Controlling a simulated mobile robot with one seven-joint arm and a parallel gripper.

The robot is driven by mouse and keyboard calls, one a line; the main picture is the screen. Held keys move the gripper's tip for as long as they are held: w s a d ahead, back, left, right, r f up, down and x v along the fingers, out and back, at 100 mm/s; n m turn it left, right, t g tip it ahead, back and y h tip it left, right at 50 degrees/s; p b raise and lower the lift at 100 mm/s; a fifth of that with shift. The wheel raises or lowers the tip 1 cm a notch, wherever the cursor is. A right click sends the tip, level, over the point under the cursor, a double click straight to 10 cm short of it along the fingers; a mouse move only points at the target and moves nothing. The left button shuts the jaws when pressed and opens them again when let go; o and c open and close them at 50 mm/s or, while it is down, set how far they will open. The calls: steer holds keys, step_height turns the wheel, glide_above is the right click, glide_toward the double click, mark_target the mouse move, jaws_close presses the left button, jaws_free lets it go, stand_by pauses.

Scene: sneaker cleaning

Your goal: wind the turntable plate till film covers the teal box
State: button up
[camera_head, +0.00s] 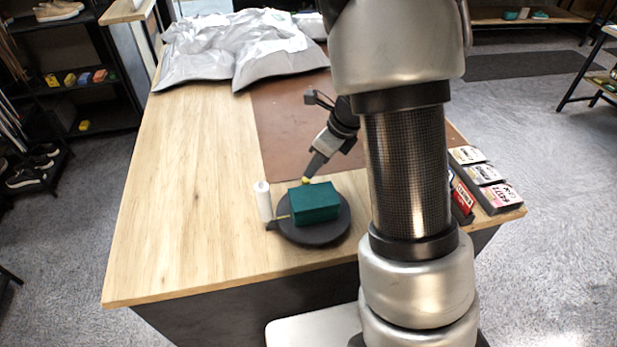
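The teal box (316,201) sits on the dark round turntable plate (318,237) near the table's front edge. A white film roll (263,201) stands upright just left of the plate. A thin yellowish strip shows low between the roll and the box; I cannot tell if it is film. No film is visible on the box's top or front. The plate's far side is partly hidden by the box.
A brown mat (285,125) covers the table's middle and back. Crumpled grey-white sheeting (240,50) lies at the back. A rack of small cards or boxes (488,182) stands at the right edge. The wooden tabletop's left side (190,170) is clear. My arm hides part of the right side.

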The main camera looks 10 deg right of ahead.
mark_target(308, 181)
steer(key=x, duration=0.5)
steer(key=shift+w+a+f+b, duration=0.1)
steer(key=shift+a+f+b, duration=0.05)
steer(key=shift+f+b, duration=0.2)
jaws_close()
